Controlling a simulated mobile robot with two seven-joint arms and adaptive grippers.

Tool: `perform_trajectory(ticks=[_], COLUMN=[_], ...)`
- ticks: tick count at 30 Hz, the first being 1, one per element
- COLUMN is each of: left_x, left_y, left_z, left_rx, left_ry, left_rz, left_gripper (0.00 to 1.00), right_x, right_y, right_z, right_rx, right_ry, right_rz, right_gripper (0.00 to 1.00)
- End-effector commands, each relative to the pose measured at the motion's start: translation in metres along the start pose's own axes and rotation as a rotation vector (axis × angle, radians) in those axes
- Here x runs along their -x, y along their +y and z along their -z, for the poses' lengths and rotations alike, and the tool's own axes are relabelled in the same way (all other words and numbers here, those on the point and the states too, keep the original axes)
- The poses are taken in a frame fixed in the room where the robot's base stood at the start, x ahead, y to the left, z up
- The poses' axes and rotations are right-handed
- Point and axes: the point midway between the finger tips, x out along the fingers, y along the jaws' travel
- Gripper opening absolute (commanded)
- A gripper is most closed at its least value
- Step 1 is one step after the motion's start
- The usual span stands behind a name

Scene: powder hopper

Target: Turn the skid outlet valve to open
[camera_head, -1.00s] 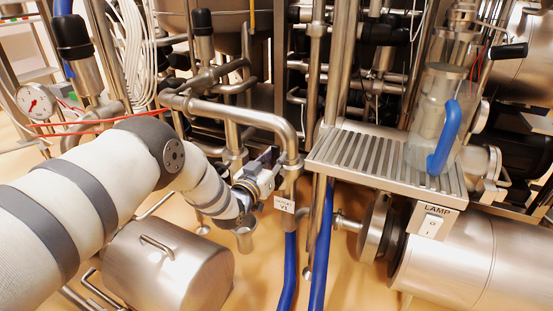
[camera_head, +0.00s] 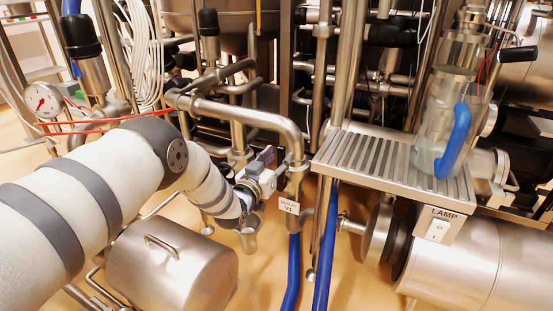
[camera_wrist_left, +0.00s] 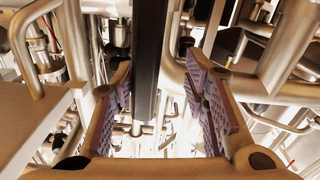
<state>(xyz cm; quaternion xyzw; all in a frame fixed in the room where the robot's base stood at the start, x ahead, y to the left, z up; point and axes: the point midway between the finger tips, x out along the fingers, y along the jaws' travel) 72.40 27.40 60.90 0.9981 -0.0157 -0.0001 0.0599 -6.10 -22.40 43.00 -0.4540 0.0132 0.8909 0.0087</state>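The skid outlet valve is at the pipe with the small white tag (camera_head: 289,205), which reads something like "OUTLET V1", in the middle of the head view. My left gripper (camera_head: 262,174) is right beside this pipe and hides most of the valve, so its handle position cannot be told. In the left wrist view my left gripper (camera_wrist_left: 164,100) is open, its two purple-padded fingers apart. A dark upright bar (camera_wrist_left: 148,60) shows between the fingers, nearer the left one; I cannot tell whether it is the valve handle or touches a finger. My right gripper is not in view.
A bent steel pipe (camera_head: 240,112) runs just above my left gripper. Blue hoses (camera_head: 325,250) hang below and right of the tag. A slatted step (camera_head: 375,160) with a "LAMP" switch (camera_head: 437,230) stands right. A steel drum (camera_head: 175,265) lies below my arm.

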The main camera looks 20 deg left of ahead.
Motion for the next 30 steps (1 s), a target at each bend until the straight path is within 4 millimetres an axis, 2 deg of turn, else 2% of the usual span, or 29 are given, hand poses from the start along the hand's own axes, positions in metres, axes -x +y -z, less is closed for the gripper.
perform_trajectory(ticks=[5, 8, 15, 21, 24, 30], left_x=[0.002, 0.013, 0.075, 0.113, 0.119, 0.121], left_y=[0.0, -0.001, -0.001, -0.001, -0.001, -0.001], left_z=[0.0, -0.001, -0.001, 0.0, 0.0, 0.0], left_rx=[0.0, 0.0, 0.001, 0.0, 0.0, 0.0], left_ry=[0.0, -0.004, -0.005, -0.001, 0.0, 0.0], left_rz=[0.001, 0.001, 0.003, 0.002, 0.002, 0.001], left_gripper=[0.38, 0.38, 0.38, 0.38, 0.38, 0.38], right_x=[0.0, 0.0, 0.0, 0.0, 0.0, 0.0], right_y=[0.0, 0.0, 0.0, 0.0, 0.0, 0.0], right_z=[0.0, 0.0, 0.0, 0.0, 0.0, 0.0], right_rx=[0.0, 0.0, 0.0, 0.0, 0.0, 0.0], right_ry=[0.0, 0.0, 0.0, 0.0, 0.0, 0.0], right_rz=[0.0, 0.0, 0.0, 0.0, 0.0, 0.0], right_gripper=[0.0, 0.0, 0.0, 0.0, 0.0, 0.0])
